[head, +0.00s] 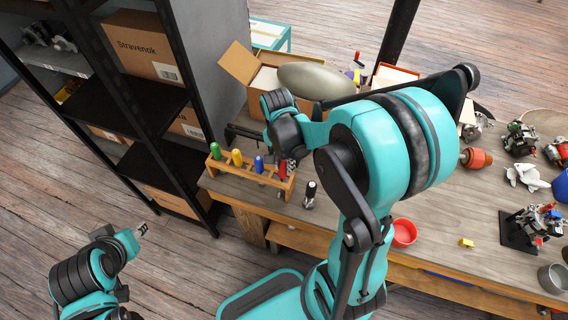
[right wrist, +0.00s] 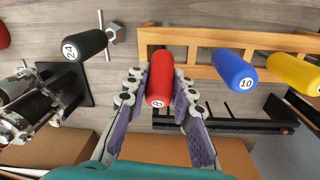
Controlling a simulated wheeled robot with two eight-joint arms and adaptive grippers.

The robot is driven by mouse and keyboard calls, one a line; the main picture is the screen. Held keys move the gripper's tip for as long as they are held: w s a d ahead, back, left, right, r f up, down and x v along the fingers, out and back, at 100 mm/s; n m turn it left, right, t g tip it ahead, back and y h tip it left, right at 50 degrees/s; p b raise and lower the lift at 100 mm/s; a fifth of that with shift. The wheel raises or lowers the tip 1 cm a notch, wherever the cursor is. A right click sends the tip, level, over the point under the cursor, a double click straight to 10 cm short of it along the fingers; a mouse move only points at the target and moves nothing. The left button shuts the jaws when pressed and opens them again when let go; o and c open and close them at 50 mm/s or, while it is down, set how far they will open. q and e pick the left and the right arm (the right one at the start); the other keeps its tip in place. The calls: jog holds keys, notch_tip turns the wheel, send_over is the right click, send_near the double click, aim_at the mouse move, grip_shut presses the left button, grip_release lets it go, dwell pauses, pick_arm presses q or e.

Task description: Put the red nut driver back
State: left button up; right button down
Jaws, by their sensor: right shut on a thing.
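The red nut driver (right wrist: 160,78), with an 8 on its handle end, is between the fingers of my right gripper (right wrist: 160,105), which is shut on its handle. It is at the end of the wooden rack (right wrist: 205,71), beside the blue driver (right wrist: 237,70). In the head view, the red driver (head: 283,169) shows at the right end of the rack (head: 220,173), partly hidden by my right gripper (head: 290,158). Its shaft is hidden, so I cannot tell how deep it sits. My left gripper (head: 142,229) is away from the table, too small to judge its fingers.
Yellow (head: 237,157) and green (head: 215,151) drivers stand in the rack. A black-handled tool (head: 310,194) stands just right of it. A red bowl (head: 404,233) and motor parts are farther right. A dark shelf (head: 165,100) is left of the table.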

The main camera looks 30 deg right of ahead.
jog(key=shift+s+a, duration=0.1)
jog(key=shift+a, duration=0.05)
jog(key=shift+s+a+r+t+h, duration=0.3)
jog(key=shift+a+t+h, duration=0.1)
jog(key=shift+h, duration=0.2)
jog(key=shift+s+a+r+t+h, duration=0.1)
jog(key=shift+a+r+t+h, duration=0.05)
jog(key=shift+t+h, duration=0.25)
jog(key=shift+s+a+r+t+h, duration=0.15)
jog(key=shift+t+h, duration=0.15)
jog(key=shift+h, duration=0.2)
jog(key=shift+w+d, duration=0.2)
jog(key=shift+f, duration=0.15)
jog(key=shift+f+b, duration=0.5)
jog(key=shift+f, duration=0.1)
jog(key=c, duration=1.2)
grip_release()
